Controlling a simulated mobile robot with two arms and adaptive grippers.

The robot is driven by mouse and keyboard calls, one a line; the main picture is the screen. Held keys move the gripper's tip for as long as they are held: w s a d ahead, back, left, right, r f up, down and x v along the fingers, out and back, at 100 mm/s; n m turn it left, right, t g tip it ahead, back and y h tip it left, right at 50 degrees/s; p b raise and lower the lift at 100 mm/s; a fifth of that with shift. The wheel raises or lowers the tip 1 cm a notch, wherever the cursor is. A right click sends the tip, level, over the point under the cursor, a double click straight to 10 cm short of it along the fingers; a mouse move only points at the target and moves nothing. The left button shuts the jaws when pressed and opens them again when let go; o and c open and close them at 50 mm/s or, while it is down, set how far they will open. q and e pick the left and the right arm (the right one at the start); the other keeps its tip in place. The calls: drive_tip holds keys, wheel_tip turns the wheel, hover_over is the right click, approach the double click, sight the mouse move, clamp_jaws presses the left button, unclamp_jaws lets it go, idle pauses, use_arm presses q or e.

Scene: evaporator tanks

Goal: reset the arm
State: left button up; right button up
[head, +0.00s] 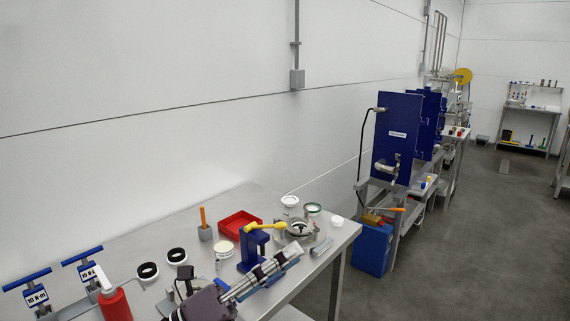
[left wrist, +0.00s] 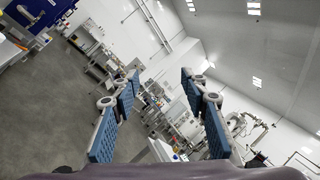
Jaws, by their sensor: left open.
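My left gripper (head: 284,260) reaches in from the bottom of the head view, in front of or above the metal workbench (head: 130,248). Its fingers point up and to the right. In the left wrist view the two blue-padded fingers of the left gripper (left wrist: 159,80) stand wide apart with nothing between them. That wrist camera looks out tilted across the room. My right gripper does not show in either view.
Close to the left gripper are a blue clamp stand (head: 248,252) with a yellow handle and a red tray (head: 240,224). A red bottle (head: 115,304) stands at the front left. Blue panels (head: 397,130) stand beyond the bench. Open floor (head: 470,250) lies to the right.

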use_arm(q)
drive_tip(key=w+a+f+n+t+y, duration=0.2)
drive_tip(key=a+n+t+y, duration=0.4)
drive_tip(key=n, duration=0.4)
drive_tip(key=w+a+f+n+t+y, duration=0.35)
drive_tip(key=a+n+y, duration=0.35)
drive_tip(key=n, duration=0.3)
drive_tip(key=s+a+f+n+g+y, duration=0.3)
drive_tip(key=s+a+f+n+y, duration=0.15)
drive_tip(key=f, duration=0.45)
drive_tip(key=s+a+f+n+g+y, duration=0.35)
drive_tip(key=f+n, duration=0.25)
drive_tip(key=f, duration=0.3)
drive_tip(key=s+f+n+g+h, duration=0.1)
drive_tip(key=s+f+n+g, duration=0.1)
drive_tip(key=s+f+g, duration=0.55)
drive_tip(key=s+f+n+g+h, duration=0.1)
drive_tip(key=s+f+n+g, duration=0.2)
drive_tip(key=s+f, duration=1.2)
drive_tip(key=f, duration=0.9)
drive_tip(key=s+f, duration=0.3)
drive_tip(key=f, duration=0.9)
drive_tip(key=s+a+f+g, duration=0.2)
drive_tip(key=s+f, duration=1.2)
drive_tip(key=s, duration=0.2)
drive_tip(key=shift+a+f+b, duration=0.2)
drive_tip(key=shift+f+b, duration=0.05)
drive_tip(key=shift+b, duration=0.15)
